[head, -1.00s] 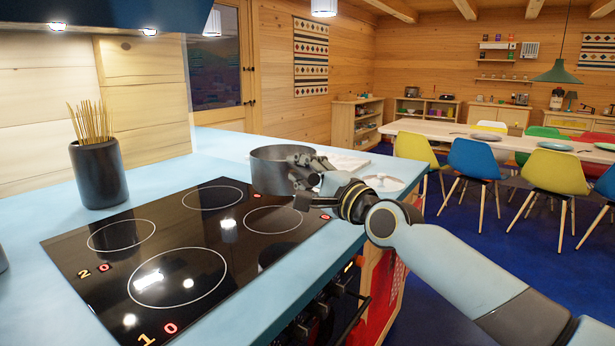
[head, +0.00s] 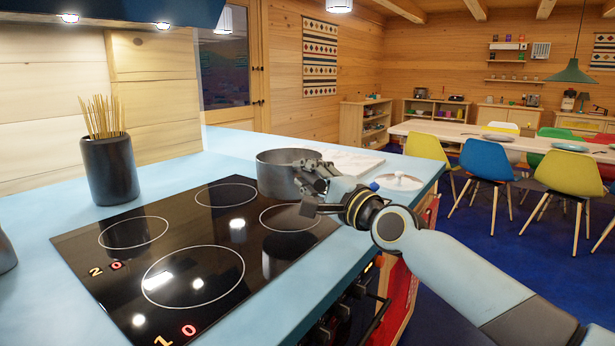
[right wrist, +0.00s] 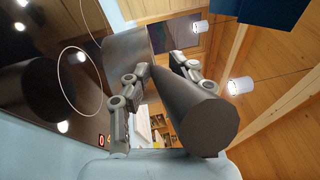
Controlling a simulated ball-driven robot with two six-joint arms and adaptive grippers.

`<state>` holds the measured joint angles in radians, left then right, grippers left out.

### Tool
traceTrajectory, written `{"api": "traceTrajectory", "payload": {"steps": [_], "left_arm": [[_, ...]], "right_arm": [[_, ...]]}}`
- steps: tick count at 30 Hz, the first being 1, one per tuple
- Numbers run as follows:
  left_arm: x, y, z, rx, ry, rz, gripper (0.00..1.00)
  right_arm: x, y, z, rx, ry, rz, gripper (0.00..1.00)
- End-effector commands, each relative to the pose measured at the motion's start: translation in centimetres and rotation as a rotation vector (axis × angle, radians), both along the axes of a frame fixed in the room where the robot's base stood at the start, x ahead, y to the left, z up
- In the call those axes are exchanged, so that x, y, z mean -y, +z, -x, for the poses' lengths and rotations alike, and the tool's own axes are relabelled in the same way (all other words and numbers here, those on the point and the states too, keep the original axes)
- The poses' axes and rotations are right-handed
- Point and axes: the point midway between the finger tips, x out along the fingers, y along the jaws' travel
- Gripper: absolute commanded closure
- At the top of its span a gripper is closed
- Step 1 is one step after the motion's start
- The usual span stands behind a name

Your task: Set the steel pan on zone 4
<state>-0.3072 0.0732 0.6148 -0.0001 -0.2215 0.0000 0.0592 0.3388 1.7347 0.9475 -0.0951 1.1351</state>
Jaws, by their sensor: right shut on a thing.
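The steel pan (head: 285,177) is a round grey pot at the back right of the black glass hob (head: 75,250). My right gripper (head: 312,187) is shut on its thick handle (right wrist: 205,118), which lies between the fingers in the right wrist view. The pan appears level, with a dark reflection in the glass below, so it seems held above the surface. Ring zones 1 (head: 160,275) and 2 (head: 133,232) are numbered at the front and left. The back ring (head: 225,195) and right ring (head: 290,218) show no readable number. My left gripper is out of view.
A dark pot of thin sticks (head: 110,170) stands on the blue counter left of the hob. A white lid (head: 398,182) with a blue knob and a pale board (head: 345,163) lie on the counter right of the pan. The hob rings are clear.

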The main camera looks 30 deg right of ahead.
Motion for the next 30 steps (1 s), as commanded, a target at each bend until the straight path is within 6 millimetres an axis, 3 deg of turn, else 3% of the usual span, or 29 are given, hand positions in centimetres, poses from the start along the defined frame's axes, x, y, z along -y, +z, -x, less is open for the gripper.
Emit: {"api": "traceTrajectory", "payload": {"steps": [10,18,30], "left_arm": [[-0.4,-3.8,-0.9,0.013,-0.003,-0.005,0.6],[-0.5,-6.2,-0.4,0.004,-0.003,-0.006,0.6],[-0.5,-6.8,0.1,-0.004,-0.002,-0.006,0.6]], "right_arm": [[0.0,-3.4,-0.1,0.015,-0.002,0.003,1.0],[0.0,-5.9,-0.1,0.015,-0.002,0.003,1.0],[0.0,-6.4,-0.1,0.017,-0.002,0.003,1.0]]}}
